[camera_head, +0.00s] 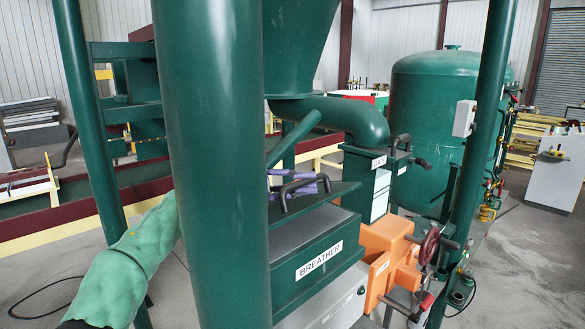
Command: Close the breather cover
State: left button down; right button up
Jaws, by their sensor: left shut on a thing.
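The breather (318,262) is a dark green box with a white "BREATHER" label, in the middle of the head view. Its dark green cover (338,190) is a flat plate above the box, with a grey band showing between plate and box. The cover looks partly raised; its exact angle is hard to tell. A dark bar handle (285,196) stands on the cover. My left gripper (300,184), with purple fingers, is shut on this handle. My left arm in its green sleeve passes behind a thick post, which hides the wrist. My right gripper is not in view.
A thick green post (212,150) stands close in front, left of the breather. A thinner post (476,150) stands to the right. An orange housing (392,262) with a red handwheel (429,246) sits right of the box. A green pipe (345,116) runs above.

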aim_at(308, 202)
pick_arm(q)
jog(key=f, duration=0.1)
jog(key=f+m+y, duration=0.1)
jog(key=s+d+f, duration=0.1)
jog(key=shift+f+m+y+b, duration=0.25)
jog(key=shift+m+y+b, duration=0.05)
jog(key=shift+s+d+f+m+y, duration=0.15)
jog(key=shift+f+m+y, duration=0.1)
jog(key=shift+f, duration=0.3)
jog(key=shift+s+d+f+m+y, duration=0.15)
jog(key=shift+f+y, duration=0.1)
jog(key=shift+f, duration=0.3)
jog(key=c, duration=1.1)
grip_release()
jog(key=shift+w+a, duration=0.1)
jog(key=a, duration=0.4)
jog(key=a+r, duration=0.1)
jog(key=a, duration=0.7)
jog(key=shift+r, duration=0.35)
